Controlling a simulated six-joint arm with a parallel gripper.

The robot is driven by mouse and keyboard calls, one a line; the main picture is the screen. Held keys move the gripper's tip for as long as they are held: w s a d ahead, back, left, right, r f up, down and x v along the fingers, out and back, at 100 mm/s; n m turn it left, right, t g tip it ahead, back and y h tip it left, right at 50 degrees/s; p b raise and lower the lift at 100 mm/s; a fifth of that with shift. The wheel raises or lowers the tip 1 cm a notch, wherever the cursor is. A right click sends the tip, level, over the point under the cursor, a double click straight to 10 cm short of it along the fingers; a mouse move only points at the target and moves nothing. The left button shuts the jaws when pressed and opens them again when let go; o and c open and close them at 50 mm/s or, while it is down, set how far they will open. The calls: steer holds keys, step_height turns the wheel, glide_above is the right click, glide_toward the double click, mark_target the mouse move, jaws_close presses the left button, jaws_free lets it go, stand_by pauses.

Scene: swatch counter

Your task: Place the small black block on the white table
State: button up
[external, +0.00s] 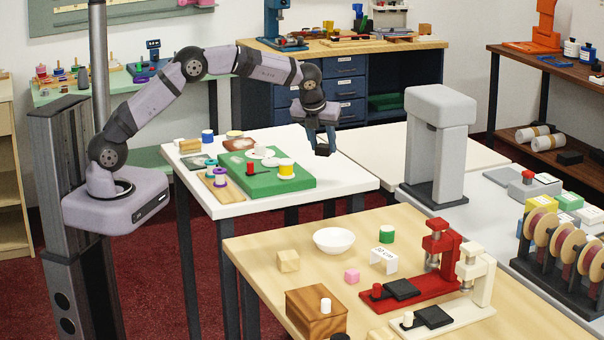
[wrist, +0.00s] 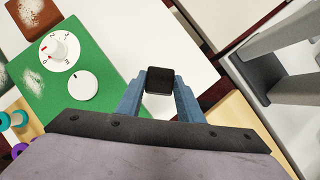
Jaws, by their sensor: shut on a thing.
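The small black block (wrist: 159,81) is between the fingertips of my gripper (wrist: 160,92) in the wrist view. In the external view my gripper (external: 321,140) is shut on the black block (external: 323,150) and holds it in the air, near the right corner of the white table (external: 345,177). In the wrist view the white table (wrist: 190,55) lies below and beyond the block. The exact height of the block above the table is hard to tell.
The table's right part is clear. A tall grey press (external: 437,140) stands to the right.

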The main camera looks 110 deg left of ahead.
steer(key=shift+f, duration=3.35)
steer(key=o, duration=1)
steer(key=shift+f, duration=0.1)
steer(key=shift+o, duration=0.2)
steer(key=shift+d+r, duration=0.25)
steer(key=shift+r, duration=0.35)
steer(key=v, duration=1.1)
steer(key=shift+b, duration=0.35)
steer(key=shift+d, duration=0.1)
